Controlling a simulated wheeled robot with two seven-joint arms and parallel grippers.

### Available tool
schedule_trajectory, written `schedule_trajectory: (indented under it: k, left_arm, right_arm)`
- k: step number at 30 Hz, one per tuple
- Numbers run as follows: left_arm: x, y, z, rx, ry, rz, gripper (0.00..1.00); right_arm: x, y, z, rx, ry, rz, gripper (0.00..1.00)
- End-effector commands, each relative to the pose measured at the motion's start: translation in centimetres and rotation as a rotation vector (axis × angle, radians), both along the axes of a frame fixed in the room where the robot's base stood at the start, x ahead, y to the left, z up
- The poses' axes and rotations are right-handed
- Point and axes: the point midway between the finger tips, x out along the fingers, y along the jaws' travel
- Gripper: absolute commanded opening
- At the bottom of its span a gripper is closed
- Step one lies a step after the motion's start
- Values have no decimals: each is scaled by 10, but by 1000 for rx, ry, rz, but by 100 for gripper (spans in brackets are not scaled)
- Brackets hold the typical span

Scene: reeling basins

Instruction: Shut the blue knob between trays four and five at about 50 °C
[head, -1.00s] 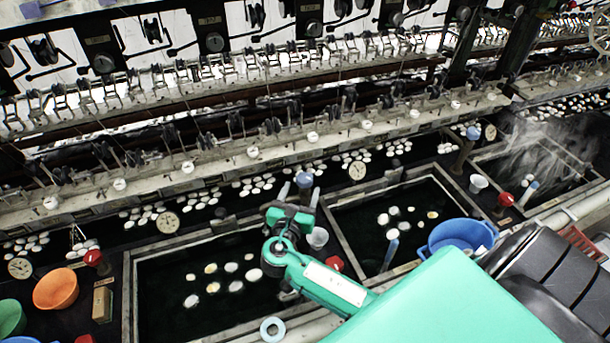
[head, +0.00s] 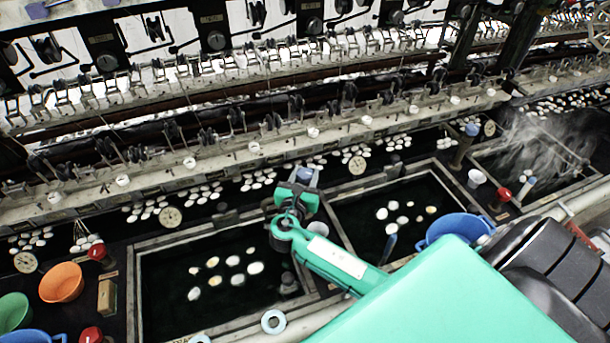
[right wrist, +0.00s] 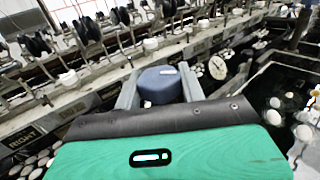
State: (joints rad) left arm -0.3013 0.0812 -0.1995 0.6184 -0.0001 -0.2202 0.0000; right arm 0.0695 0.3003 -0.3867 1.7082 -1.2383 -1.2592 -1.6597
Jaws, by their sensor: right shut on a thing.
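My right gripper (head: 306,180) is shut on the blue knob (head: 309,172), which stands at the back of the divider between two dark water trays. In the right wrist view the knob (right wrist: 160,85) is a dull blue cap with a small pale mark, and a grey finger stands on each side of it. One tray (head: 142,300) lies left of the knob and another (head: 440,176) lies right, each with pale cocoons floating in it. A round dial (head: 357,164) is behind and right of the knob; its reading is too small to tell. My left gripper is out of view.
Another blue knob (head: 471,131) stands farther right. Steam rises over the far right tray. Reeling machinery runs along the back.

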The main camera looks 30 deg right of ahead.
Motion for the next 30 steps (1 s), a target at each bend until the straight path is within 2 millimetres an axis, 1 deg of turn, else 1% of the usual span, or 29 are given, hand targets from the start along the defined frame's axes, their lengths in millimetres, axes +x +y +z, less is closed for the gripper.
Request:
schedule_trajectory:
  k: [5,11,21,30]
  left_arm:
    - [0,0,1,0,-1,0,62]
    - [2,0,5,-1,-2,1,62]
    - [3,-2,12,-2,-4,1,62]
    - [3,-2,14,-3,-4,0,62]
  right_arm:
    - [0,0,0,1,1,-20,18]
    - [1,1,1,2,1,-105,18]
    - [1,2,0,3,2,-368,18]
    - [1,1,0,1,1,-579,18]
